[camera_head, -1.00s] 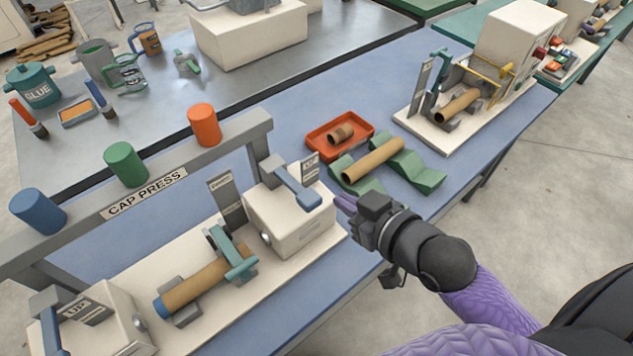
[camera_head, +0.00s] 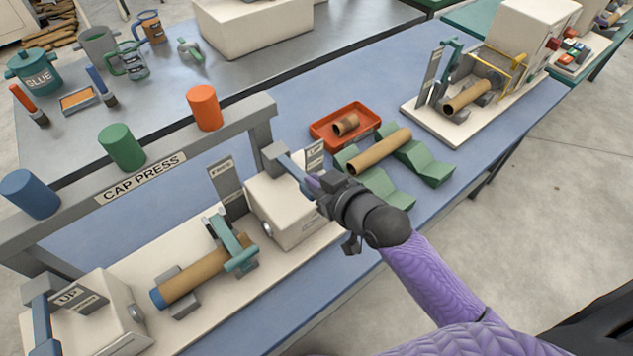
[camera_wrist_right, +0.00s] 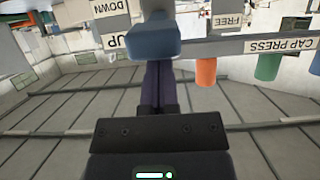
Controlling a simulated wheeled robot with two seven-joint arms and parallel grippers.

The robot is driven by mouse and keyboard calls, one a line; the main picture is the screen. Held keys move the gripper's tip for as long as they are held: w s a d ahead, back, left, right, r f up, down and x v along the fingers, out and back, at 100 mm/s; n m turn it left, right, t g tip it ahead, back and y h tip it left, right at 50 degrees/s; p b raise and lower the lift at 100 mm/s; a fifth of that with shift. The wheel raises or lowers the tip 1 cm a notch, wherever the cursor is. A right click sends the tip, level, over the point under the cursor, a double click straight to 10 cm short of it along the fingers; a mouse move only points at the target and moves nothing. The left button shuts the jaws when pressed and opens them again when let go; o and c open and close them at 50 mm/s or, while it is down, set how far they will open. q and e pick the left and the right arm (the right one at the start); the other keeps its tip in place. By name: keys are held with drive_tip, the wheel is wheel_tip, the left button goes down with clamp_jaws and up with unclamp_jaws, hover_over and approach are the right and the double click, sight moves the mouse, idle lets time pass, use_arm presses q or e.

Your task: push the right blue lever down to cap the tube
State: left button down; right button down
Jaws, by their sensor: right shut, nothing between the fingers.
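The right blue lever (camera_head: 290,165) is on the right white press block (camera_head: 288,222), slanting from its grey pivot toward my right gripper. My right gripper (camera_head: 314,184) is shut and empty, with its purple fingers at the lever's free end. In the right wrist view, the lever's blue end (camera_wrist_right: 153,42) overlaps the tips of the fingers (camera_wrist_right: 157,66); I cannot tell if they touch. The brown tube (camera_head: 200,275) lies between the two blocks under a teal clamp (camera_head: 236,250), with a blue cap (camera_head: 157,298) at its left end. My left gripper is out of view.
The left blue lever (camera_head: 42,318) is on the left block. The CAP PRESS beam (camera_head: 140,180) with coloured cylinders stands behind. A red tray (camera_head: 318,128) and another brown tube (camera_head: 380,150) on green rests (camera_head: 425,164) lie beyond my right gripper.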

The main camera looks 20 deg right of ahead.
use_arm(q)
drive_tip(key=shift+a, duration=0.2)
